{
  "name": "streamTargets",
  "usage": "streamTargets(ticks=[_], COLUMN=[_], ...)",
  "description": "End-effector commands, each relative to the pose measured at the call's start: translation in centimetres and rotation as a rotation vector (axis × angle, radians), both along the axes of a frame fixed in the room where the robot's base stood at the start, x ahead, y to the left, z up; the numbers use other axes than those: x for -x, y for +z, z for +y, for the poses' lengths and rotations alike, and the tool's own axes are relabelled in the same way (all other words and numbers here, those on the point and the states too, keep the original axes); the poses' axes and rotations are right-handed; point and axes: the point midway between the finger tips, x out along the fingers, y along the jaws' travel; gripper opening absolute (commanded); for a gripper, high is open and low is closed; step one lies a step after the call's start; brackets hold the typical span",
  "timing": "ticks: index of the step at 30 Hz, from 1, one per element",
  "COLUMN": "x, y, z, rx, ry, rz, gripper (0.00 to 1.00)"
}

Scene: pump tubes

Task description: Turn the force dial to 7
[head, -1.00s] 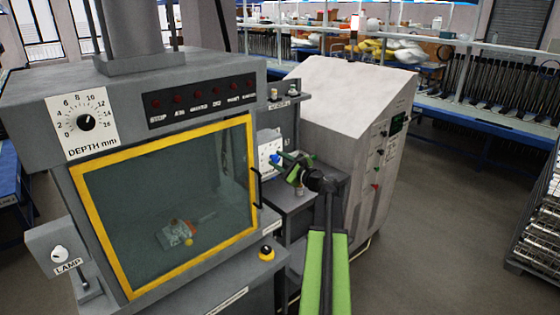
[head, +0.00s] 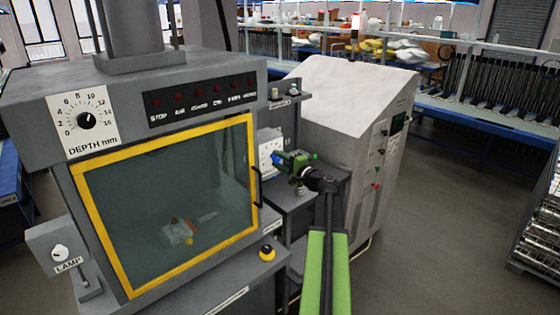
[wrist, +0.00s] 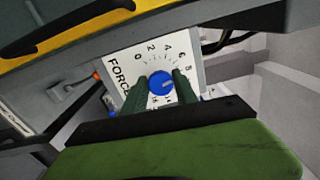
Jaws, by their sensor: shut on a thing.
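The force dial is a white plate (wrist: 138,55) lettered FORCE, with numbers around a round blue knob (wrist: 161,83). In the wrist view the plate looks tilted, and 0, 2, 4, 6 and 8 can be read along its upper arc. I cannot surely tell which number the knob's mark points to. My gripper (wrist: 164,80) has its two dark green fingers on either side of the knob, shut on it. In the head view my gripper (head: 281,159) is at the white dial plate (head: 269,146), right of the yellow-framed window, and covers part of it.
The yellow-framed window (head: 108,283) with a dark handle (head: 257,188) is close left of my gripper. A depth dial (head: 86,122) and a lamp switch (head: 59,253) are farther left. A pale sloped cabinet (head: 340,95) stands right. Open floor lies beyond it.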

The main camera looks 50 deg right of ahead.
Motion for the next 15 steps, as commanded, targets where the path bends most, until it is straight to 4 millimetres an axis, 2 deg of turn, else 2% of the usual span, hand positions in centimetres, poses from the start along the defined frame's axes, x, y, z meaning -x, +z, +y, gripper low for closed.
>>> streamTargets(ticks=[15], x=[0.07], y=[-0.11], z=[-0.01], rx=[0.091], ry=[0.000], rz=[0.008], gripper=[0.00])
